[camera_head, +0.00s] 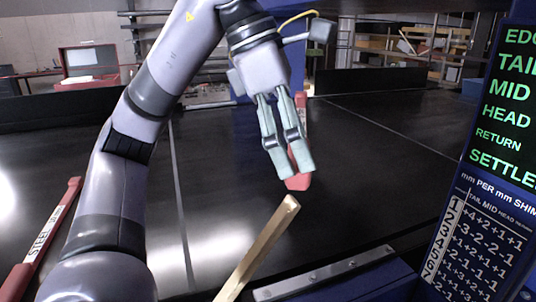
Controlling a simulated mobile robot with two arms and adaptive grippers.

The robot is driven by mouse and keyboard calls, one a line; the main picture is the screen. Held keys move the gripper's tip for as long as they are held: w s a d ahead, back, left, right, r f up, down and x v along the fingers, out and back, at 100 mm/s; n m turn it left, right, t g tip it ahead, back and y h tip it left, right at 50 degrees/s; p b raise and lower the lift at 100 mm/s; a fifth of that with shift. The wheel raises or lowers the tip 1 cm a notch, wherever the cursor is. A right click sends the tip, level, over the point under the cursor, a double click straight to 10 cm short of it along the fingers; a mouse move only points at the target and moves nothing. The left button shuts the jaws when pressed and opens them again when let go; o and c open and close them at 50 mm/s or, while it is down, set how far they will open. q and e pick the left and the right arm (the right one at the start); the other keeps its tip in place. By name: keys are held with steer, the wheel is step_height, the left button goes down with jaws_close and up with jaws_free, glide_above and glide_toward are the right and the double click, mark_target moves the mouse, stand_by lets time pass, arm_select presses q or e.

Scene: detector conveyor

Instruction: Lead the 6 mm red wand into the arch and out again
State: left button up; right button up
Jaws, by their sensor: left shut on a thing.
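My left gripper (290,168) is over the dark conveyor belt, fingers pointing down and shut on a red wand (299,184). The wand's rounded red end shows just below the fingertips. Its other end shows above and behind the fingers, and the middle is hidden by them. No size marking on it can be read. A blue upright panel (452,207) with a display stands at the right; I cannot tell whether it is part of the arch. The arch opening is not clearly visible. My right gripper is not in view.
Another red wand (48,232), marked STEEL, lies at the left edge. A metal strip (322,275) edges the front. The belt (385,140) is clear to the right.

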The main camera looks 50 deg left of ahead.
arm_select(q)
steer(key=w+d+p, duration=0.2)
steer(key=w+d, duration=0.2)
steer(key=w, duration=0.6)
steer(key=w+d+p, duration=0.2)
steer(key=w+d, duration=0.2)
steer(key=w, duration=0.6)
steer(key=s+a+p, duration=0.1)
steer(key=s+a, duration=0.4)
steer(key=s, duration=0.7)
steer(key=s+a, duration=0.5)
steer(key=s, duration=0.7)
steer(key=s+a+p, duration=0.1)
steer(key=s+a, duration=0.3)
steer(key=s, duration=0.8)
steer(key=shift+s+a+p, duration=0.15)
steer(key=shift+a+p, duration=0.15)
steer(key=shift+a, duration=0.1)
